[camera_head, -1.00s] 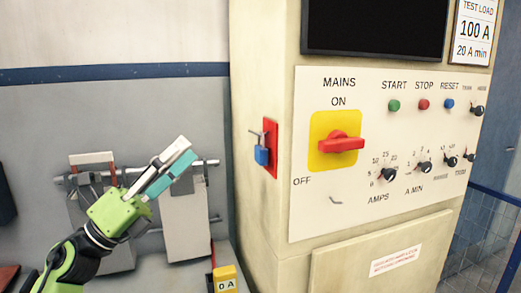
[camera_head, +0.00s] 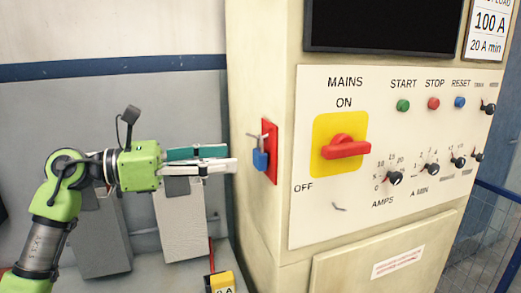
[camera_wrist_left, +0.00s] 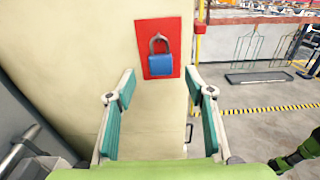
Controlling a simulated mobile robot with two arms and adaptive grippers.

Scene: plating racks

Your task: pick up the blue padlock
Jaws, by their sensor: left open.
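The blue padlock (camera_head: 260,160) hangs by its metal shackle on a red plate (camera_head: 270,140) on the left side of the cream cabinet. In the left wrist view the blue padlock (camera_wrist_left: 160,65) hangs upright on the red plate (camera_wrist_left: 171,38), ahead of and between the finger lines. My left gripper (camera_head: 232,160) points right at the padlock, a short gap away, with nothing between its fingers. It also shows open in the left wrist view (camera_wrist_left: 160,105), with teal pads apart. My right gripper is not in view.
The cabinet's front panel (camera_head: 330,225) carries a red mains switch (camera_head: 345,147) on a yellow plate, buttons and knobs. Grey hanging plates (camera_head: 181,225) are behind my left arm. A yellow box (camera_head: 222,281) sits low beside the cabinet.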

